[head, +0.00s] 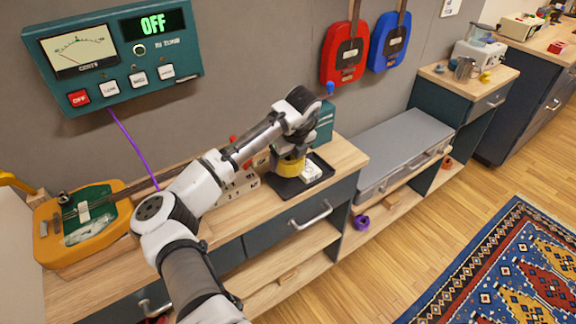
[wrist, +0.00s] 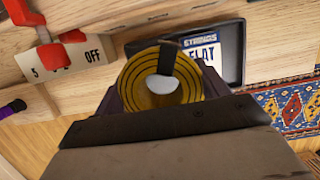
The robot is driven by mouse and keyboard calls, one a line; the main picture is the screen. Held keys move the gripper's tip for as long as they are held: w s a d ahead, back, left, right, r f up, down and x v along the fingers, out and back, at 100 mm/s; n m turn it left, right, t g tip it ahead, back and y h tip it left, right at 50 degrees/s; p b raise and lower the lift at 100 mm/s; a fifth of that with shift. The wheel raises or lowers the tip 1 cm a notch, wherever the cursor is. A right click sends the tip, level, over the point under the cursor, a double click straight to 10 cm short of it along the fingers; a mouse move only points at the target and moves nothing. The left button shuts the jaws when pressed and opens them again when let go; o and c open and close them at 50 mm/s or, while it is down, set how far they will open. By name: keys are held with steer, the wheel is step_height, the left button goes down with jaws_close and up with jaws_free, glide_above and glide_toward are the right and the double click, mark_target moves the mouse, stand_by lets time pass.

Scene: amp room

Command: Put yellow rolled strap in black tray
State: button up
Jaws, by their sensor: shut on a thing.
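The yellow rolled strap (wrist: 136,80) is a flat coil with a black band across its top and a pale round centre. My gripper (wrist: 163,100) is shut on it. In the head view the strap (head: 290,166) is at my gripper's tip, over or beside the left part of the black tray (head: 300,190). In the wrist view the tray (wrist: 238,40) lies beyond the strap, which covers part of it. I cannot tell whether the strap touches the tray. A white and blue strings packet (wrist: 201,46) lies in the tray.
A switch panel with red levers (wrist: 50,50) stands left of the tray. A teal box (head: 323,124) is behind it. A grey case (head: 405,145) lies to the right, lower than the counter (head: 345,155). An orange guitar-shaped body (head: 80,225) lies at the left.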

step_height(320, 180, down, 4)
steer(key=shift+r+p, duration=0.2)
steer(key=shift+p, duration=0.25)
steer(key=shift+f, duration=0.15)
steer(key=shift+s+f, duration=0.1)
